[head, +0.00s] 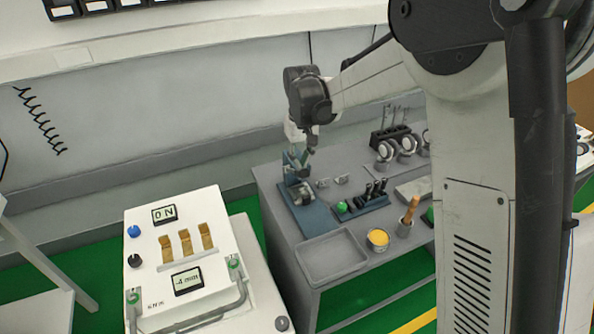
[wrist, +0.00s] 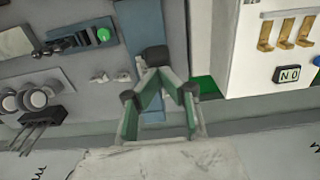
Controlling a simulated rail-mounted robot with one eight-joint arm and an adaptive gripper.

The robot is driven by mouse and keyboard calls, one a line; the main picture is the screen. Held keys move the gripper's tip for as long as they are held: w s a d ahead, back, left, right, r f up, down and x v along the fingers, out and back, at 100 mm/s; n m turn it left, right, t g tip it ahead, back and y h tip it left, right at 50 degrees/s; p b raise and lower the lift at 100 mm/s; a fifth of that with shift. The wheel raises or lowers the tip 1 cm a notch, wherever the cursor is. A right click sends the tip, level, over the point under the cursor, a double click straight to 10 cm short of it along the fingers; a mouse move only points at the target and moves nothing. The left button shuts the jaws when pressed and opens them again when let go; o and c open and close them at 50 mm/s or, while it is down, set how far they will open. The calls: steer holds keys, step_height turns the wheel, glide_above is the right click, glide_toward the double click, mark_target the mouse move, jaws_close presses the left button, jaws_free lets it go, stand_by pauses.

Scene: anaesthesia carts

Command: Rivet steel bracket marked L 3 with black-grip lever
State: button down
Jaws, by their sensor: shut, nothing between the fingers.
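A blue riveting press (head: 313,217) stands on the left part of the grey bench; its blue base also shows in the wrist view (wrist: 122,55). In the wrist view a black block (wrist: 154,55), perhaps the lever's black grip, lies just beyond my gripper (wrist: 163,76). My gripper's fingers come together, shut and empty; I cannot tell whether they touch the block. In the head view my gripper is above the press, its tips hard to make out. Two small steel pieces (head: 322,183) (head: 342,178) lie right of the press. No L 3 mark is readable.
A white cart (head: 205,265) with displays stands left of the bench, across a gap.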

mark_target(303, 178)
steer(key=shift+f+b, duration=1.05)
steer(key=shift+f, duration=0.55)
steer(key=shift+s+d+f+b, duration=0.15)
steer(key=shift+s+f+b, duration=0.2)
steer(key=shift+f+b, duration=0.2)
steer(key=shift+s+d+f+b, duration=0.15)
steer(key=shift+s+f+b, duration=0.2)
steer(key=shift+f, duration=0.2)
steer(key=shift+f, duration=0.15)
steer(key=shift+s+d+f+b, duration=0.1)
steer(key=shift+s+f+b, duration=0.1)
steer(key=shift+f+b, duration=0.4)
steer(key=shift+s+d+f+b, duration=0.1)
steer(key=shift+s+f+b, duration=0.1)
steer(key=shift+f+b, duration=0.4)
steer(key=shift+f, duration=0.1)
